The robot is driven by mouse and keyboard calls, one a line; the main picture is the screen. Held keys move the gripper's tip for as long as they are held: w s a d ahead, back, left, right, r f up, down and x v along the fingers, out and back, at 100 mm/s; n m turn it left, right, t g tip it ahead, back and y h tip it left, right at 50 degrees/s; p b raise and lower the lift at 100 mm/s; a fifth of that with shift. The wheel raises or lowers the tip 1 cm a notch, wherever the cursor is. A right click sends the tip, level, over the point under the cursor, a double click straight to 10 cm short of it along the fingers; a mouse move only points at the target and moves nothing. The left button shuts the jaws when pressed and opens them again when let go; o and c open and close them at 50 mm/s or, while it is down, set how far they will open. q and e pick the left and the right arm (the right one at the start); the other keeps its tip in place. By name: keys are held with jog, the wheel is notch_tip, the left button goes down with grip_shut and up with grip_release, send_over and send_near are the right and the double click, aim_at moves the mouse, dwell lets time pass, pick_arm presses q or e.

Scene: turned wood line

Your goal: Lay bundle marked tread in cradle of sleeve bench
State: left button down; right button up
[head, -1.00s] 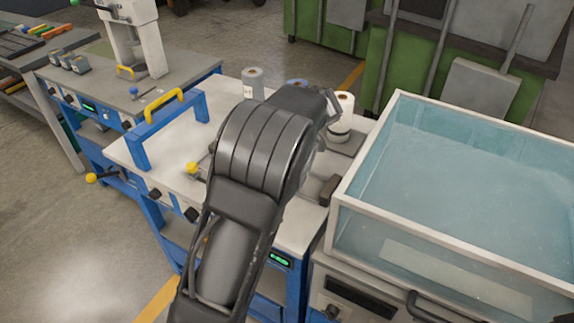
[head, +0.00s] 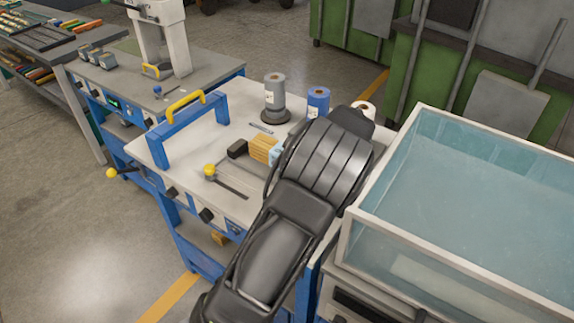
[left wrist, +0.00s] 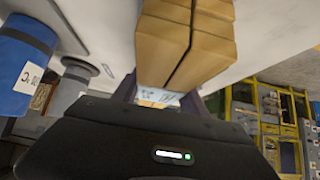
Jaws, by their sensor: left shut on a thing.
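A bundle of tan wood pieces (head: 264,149) is over the white top of the sleeve bench (head: 222,128) in the head view. A pale blue and white wrap shows at its right end. In the left wrist view the bundle (left wrist: 190,42) rises from between the fingers of my left gripper (left wrist: 160,100), which is shut on it. The wrap's marking is only partly visible and I cannot read it. In the head view my arm hides the left gripper. A dark block (head: 237,148) stands at the bundle's left end; I cannot tell whether the bundle touches the bench.
A grey roll (head: 274,95), a blue roll (head: 318,101) and a white roll (head: 364,108) stand at the back of the bench. A blue frame with a yellow handle (head: 187,108) is at left, a yellow-knobbed lever (head: 210,170) in front. A glass-walled water tank (head: 460,210) borders the right.

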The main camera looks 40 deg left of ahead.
pick_arm(q)
jog(key=shift+f, duration=0.15)
notch_tip(320, 180, down, 3)
jog(key=shift+r+p, duration=0.1)
jog(key=shift+p, duration=0.3)
jog(key=shift+f, duration=0.4)
jog(key=shift+f, duration=0.15)
jog(key=c, duration=0.6)
grip_release()
